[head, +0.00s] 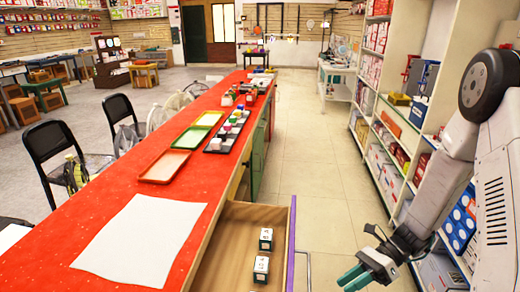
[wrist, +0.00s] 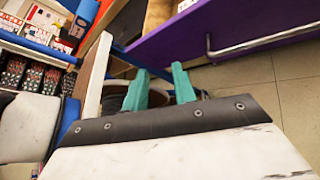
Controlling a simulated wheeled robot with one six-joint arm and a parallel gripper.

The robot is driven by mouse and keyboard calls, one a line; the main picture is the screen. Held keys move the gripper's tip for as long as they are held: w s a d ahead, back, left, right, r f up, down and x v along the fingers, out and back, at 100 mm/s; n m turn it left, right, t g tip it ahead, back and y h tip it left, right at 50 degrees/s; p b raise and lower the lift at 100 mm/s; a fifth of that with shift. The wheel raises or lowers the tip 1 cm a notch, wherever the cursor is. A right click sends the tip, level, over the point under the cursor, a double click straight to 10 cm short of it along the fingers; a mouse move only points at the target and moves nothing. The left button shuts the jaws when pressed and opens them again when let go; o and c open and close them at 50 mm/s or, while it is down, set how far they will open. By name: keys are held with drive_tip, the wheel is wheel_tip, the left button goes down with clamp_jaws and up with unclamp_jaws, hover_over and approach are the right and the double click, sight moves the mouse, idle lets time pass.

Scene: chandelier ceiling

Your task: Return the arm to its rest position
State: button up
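My arm (head: 475,150) is at the right of the head view, bent, with its end reaching down and left. My gripper (head: 354,279) is low, to the right of the open drawer and apart from it. In the wrist view its two teal fingers (wrist: 160,88) stand apart with nothing between them. The wooden drawer (head: 228,270) is pulled out from the red counter and holds two small dark boxes with white labelled tops (head: 266,238). Its purple front (wrist: 215,25) with a metal handle (wrist: 262,44) shows in the wrist view.
The long red counter (head: 105,215) carries a white sheet (head: 140,240), coloured trays (head: 166,166) and small items. Stocked shelves (head: 385,130) line the right side, close to my arm. The tiled aisle (head: 312,150) between is clear. Black chairs (head: 60,150) stand left of the counter.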

drive_tip(key=s+d+r+n+t+h, duration=0.1)
drive_tip(key=s+r+n+t+h, duration=0.1)
drive_tip(key=s+r+n+h, duration=0.2)
drive_tip(key=s+d+r+n+t+h, duration=0.1)
drive_tip(key=s+r+n+h, duration=0.3)
drive_tip(key=r+n, duration=0.5)
drive_tip(key=s+d+r+n+t+h, duration=0.1)
drive_tip(key=s+r+n+t+h, duration=0.2)
drive_tip(key=r, duration=1.2)
drive_tip(key=s+n+h, duration=0.1)
drive_tip(key=s+n, duration=0.2)
drive_tip(key=n, duration=0.1)
drive_tip(key=shift+s+d+n+h, duration=0.3)
drive_tip(key=shift+d+h, duration=0.05)
drive_tip(key=shift+h, duration=0.05)
drive_tip(key=shift+r, duration=0.1)
